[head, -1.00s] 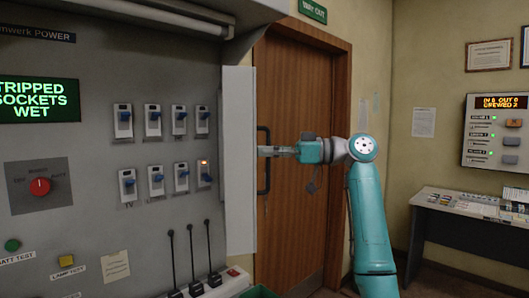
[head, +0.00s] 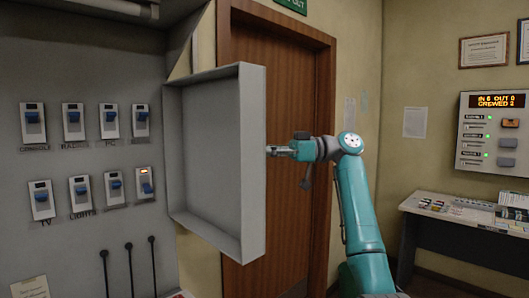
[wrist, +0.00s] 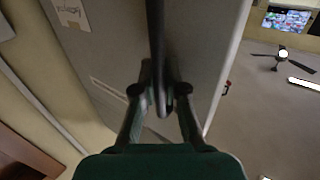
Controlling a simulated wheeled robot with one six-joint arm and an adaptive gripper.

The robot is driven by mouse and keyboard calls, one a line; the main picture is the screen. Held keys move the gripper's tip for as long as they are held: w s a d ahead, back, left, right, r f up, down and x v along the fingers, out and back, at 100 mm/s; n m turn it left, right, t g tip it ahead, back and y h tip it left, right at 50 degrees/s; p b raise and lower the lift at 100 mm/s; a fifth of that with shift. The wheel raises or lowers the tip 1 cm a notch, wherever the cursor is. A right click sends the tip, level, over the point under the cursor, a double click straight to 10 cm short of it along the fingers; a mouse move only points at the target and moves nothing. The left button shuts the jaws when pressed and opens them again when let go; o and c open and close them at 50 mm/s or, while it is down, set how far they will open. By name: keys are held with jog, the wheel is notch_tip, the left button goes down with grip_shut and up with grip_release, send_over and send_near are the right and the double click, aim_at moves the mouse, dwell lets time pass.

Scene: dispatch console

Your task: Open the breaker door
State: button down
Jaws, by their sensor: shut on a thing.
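The breaker door (head: 212,150) is a grey, shallow box-shaped panel. It stands swung out at the right side of the breaker panel, with its hollow inner face showing in the head view. My gripper (head: 272,151) is at its outer side, near mid-height, with the fingertips partly hidden behind the door's edge. In the wrist view my gripper (wrist: 162,92) is shut around a dark bar handle (wrist: 155,35) on the door's grey outer face (wrist: 195,55).
The breaker panel (head: 90,238) carries two rows of blue-switched breakers, one with a lit lamp (head: 143,171). A brown wooden door (head: 285,100) is behind the breaker door. A desk (head: 440,215) with papers stands at the right.

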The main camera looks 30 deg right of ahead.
jog(key=shift+w+d, duration=0.25)
jog(key=shift+d, duration=0.05)
jog(key=c, duration=1.2)
grip_release()
jog(key=v, duration=1.2)
jog(key=shift+w, duration=0.15)
